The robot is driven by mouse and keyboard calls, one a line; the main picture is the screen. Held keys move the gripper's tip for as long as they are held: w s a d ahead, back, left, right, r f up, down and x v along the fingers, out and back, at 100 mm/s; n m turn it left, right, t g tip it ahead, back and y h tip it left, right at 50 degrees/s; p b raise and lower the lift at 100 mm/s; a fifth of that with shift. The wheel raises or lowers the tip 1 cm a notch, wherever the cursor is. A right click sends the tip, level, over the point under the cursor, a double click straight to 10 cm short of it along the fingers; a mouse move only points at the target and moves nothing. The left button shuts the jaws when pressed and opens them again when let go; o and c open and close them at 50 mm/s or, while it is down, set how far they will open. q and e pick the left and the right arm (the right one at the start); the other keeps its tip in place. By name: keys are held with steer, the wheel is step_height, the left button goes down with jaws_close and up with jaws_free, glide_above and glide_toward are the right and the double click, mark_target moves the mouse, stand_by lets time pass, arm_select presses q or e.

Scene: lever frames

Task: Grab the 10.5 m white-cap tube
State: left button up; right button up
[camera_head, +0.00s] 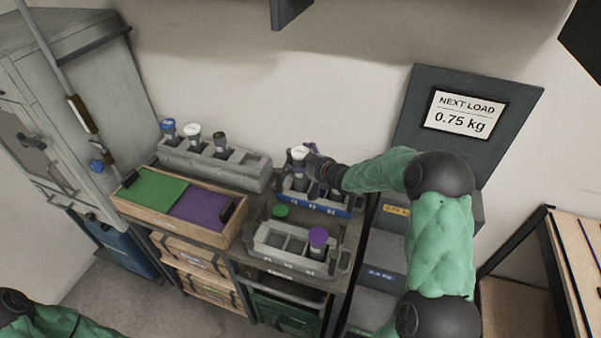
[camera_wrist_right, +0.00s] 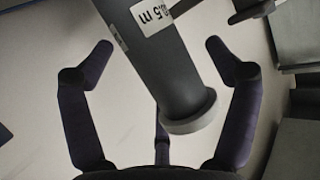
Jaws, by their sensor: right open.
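A white-cap tube (camera_head: 299,157) stands at the blue-fronted rack (camera_head: 326,207) in the head view. In the right wrist view the same kind of tube shows close up: a dark grey body (camera_wrist_right: 165,65) with a white cap (camera_wrist_right: 193,112) and a partly cut-off label ending in "5 m". My right gripper (camera_head: 314,166) is beside the tube in the head view. Its fingers (camera_wrist_right: 155,65) are spread open, and the tube appears between them in the wrist view. I cannot tell whether any finger touches it. My left gripper is out of view.
A grey rack (camera_head: 240,174) at the back holds blue-cap (camera_head: 168,128), white-cap (camera_head: 193,131) and dark-cap (camera_head: 220,139) tubes. A front rack (camera_head: 266,256) holds a purple-cap tube (camera_head: 318,238). A green round cap (camera_head: 280,211) is between the racks. A wooden box (camera_head: 125,207) is left.

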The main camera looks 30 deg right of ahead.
steer(key=c, duration=1.5)
steer(key=shift+r, duration=0.15)
